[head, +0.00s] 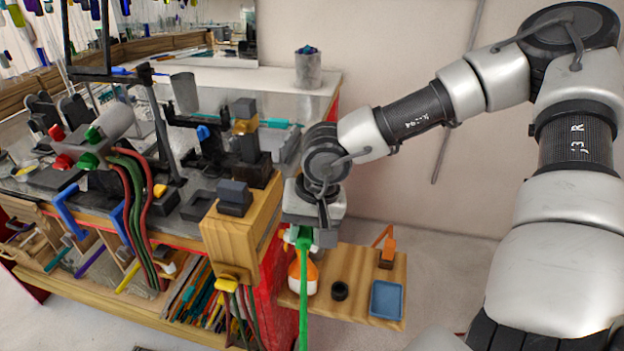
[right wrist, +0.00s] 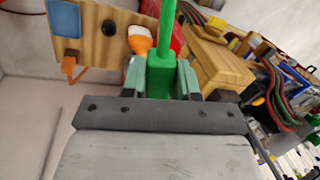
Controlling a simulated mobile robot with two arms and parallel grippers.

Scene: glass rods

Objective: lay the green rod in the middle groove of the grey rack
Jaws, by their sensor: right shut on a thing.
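My right gripper (head: 304,236) is shut on the green rod (head: 303,310) near its top end. The rod hangs almost upright from the jaws, in front of the small wooden shelf, and its lower end runs close to the bottom edge of the head view. In the right wrist view, the green rod (right wrist: 168,28) stands out from between the fingers (right wrist: 160,78), with a thicker green part at the jaws. A grey block (head: 286,146) with a teal rod (head: 280,123) at its top lies on the bench behind the gripper. I cannot tell whether it is the grey rack; its grooves are not clear. My left gripper is not in view.
The wooden shelf (head: 350,262) bears an orange-and-white bottle (head: 294,278), a black ring (head: 340,291), a blue tray (head: 386,299) and an orange item (head: 387,252). A wooden block (head: 238,228) and a crowded bench with hoses (head: 134,190) stand to the left.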

